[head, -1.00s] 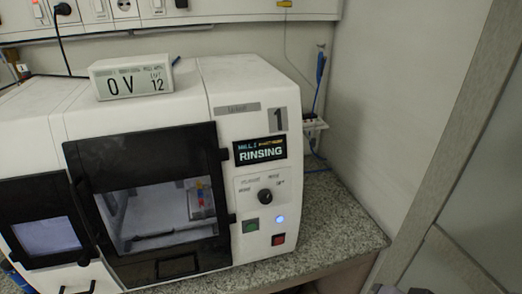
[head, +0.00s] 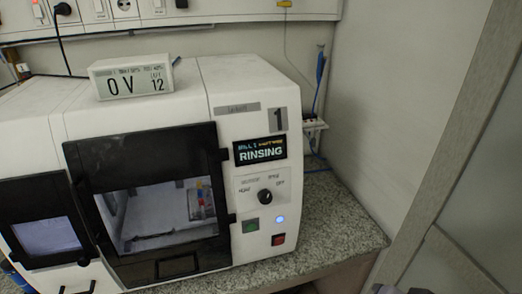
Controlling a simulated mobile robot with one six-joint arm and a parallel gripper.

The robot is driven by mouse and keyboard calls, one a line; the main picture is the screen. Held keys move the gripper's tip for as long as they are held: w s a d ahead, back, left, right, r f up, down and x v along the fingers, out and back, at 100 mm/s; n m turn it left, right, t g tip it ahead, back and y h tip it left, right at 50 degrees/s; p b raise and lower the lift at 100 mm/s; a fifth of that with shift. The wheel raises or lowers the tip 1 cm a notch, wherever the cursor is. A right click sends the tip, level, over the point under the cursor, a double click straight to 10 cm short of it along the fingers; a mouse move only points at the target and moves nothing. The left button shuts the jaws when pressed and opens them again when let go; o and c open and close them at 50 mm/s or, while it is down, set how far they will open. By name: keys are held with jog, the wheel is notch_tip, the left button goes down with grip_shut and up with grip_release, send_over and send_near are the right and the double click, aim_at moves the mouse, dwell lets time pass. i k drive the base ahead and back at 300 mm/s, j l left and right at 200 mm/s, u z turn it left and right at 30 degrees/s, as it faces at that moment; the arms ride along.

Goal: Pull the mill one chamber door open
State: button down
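Mill one (head: 232,89) is a white machine marked "1" on the granite bench. Its chamber door (head: 140,147) is a black frame around a clear window, and it looks shut. A black handle (head: 177,266) is at the door's lower edge. Through the window I see a lit pale chamber with a small part with red, blue and yellow on it (head: 201,204). The display (head: 261,150) reads "RINSING", and a round light (head: 279,219) glows blue-white. A small dark and grey shape at the bottom right edge cannot be made out. My gripper is not identifiable in view.
A second machine with a black door (head: 42,222) stands close at left. Bare granite bench (head: 335,215) lies to the right, before a wall and a grey upright frame (head: 437,150).

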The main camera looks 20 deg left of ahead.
aim_at(121, 161)
jog(key=u, duration=1.7)
